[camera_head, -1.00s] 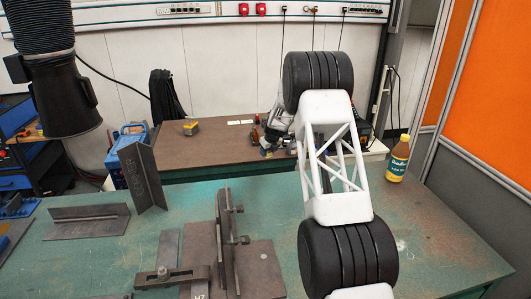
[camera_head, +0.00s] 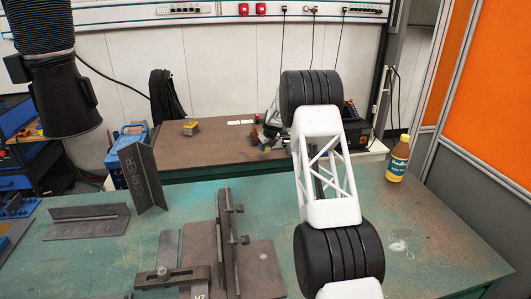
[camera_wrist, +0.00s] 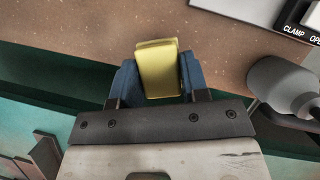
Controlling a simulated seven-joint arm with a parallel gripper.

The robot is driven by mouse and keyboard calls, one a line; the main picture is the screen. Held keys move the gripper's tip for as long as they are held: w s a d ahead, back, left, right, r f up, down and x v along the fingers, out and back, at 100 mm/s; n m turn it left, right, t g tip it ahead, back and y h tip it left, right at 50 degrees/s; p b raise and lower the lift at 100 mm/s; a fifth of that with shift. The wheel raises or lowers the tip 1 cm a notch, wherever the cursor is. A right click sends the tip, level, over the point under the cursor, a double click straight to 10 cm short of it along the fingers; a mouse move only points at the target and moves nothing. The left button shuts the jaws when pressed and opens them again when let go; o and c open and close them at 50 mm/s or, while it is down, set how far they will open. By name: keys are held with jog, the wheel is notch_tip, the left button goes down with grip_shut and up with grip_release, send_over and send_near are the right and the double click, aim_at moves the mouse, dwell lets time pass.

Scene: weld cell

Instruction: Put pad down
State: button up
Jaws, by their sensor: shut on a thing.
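The yellow pad (camera_wrist: 158,70) is between the two blue fingers of my gripper (camera_wrist: 156,80) in the wrist view. My gripper is shut on it. Brown bench top (camera_wrist: 90,40) shows behind and around the pad; I cannot tell whether the pad touches it. In the head view my arm covers much of the area at the back bench, and the held pad cannot be made out there.
A small yellow block (camera_head: 191,127) lies on the brown back bench (camera_head: 200,150). A rounded grey object (camera_wrist: 282,88) is right of my gripper. A panel marked CLAMP (camera_wrist: 298,22) is at upper right. A bottle (camera_head: 398,160) stands on the green table (camera_head: 420,230).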

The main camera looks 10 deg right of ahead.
aim_at(266, 156)
jog(key=shift+w, duration=0.2)
jog(key=shift+w+f, duration=0.1)
jog(key=shift+f, duration=1.65)
jog(key=shift+f, duration=0.35)
